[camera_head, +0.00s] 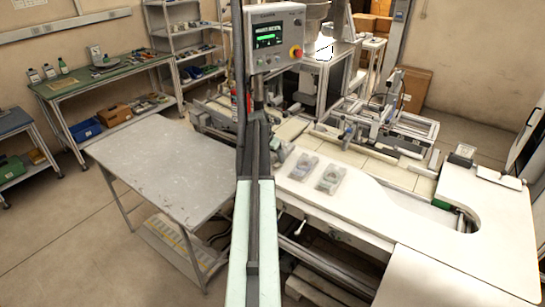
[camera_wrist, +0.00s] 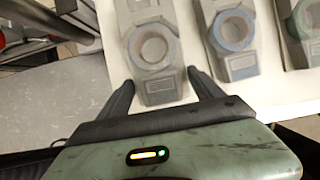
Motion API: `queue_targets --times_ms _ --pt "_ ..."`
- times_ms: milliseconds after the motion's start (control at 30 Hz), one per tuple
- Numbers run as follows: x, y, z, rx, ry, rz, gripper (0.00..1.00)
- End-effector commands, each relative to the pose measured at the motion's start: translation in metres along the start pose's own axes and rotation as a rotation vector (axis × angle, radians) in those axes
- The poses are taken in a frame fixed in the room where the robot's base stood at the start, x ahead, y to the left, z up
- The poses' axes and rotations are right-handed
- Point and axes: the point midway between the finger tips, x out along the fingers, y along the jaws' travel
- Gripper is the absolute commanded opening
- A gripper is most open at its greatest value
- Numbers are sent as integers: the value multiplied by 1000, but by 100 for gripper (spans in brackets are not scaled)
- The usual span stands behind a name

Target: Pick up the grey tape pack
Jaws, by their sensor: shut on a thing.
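In the wrist view the grey tape pack (camera_wrist: 158,86), a clear-grey holder with a grey ring, lies between the two fingers of my gripper (camera_wrist: 161,79). The fingers are shut on its near end, one on each side. Its ring end points away from me. I cannot tell whether it is clear of the white surface. In the head view my arm hides most of this spot.
Beside it on the white worktop (camera_head: 428,208) are a pack with a blue ring (camera_wrist: 234,32) and a pack with a green ring (camera_wrist: 304,20). They stand close by on the right. A grey table (camera_head: 165,165) is on the left, with its top clear.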

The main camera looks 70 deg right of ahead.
Motion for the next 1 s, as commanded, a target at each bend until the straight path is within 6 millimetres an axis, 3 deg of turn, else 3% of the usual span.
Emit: queue_targets --times_ms 33,500,600,800,900,1000 --pt "-12 -1 1 0 0 0 27" --pt "-63 -32 -108 -1 -1 0 27" --pt "-70 -36 -123 0 -1 0 27" --pt "-77 -39 -136 1 0 0 27" --pt "-78 -39 -136 2 0 0 27" --pt "-92 -39 -129 2 0 -1 27"
